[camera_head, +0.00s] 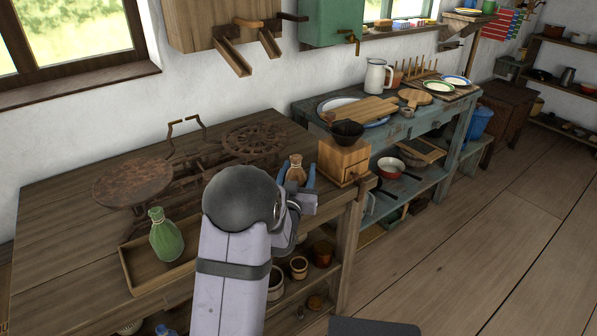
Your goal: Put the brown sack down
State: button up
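The brown sack (296,171) is small, with a tied neck, and stands upright between the blue fingers of my gripper (297,178). The fingers lie close on both sides of it, and my gripper looks shut on it. The sack is over the right end of the wooden table (60,215), just left of the coffee grinder. Its lower part is hidden by my gripper, so I cannot tell whether it touches the tabletop.
A rusty scale (133,183) takes up the middle. The wooden coffee grinder (343,161) stands at the right edge. The table's left part is bare. Pots fill the shelf below.

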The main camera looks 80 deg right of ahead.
jog(key=shift+f, duration=0.2)
jog(key=o, duration=1.2)
jog(key=shift+r, duration=0.25)
jog(key=a+b, duration=0.1)
jog(key=a, duration=1.1)
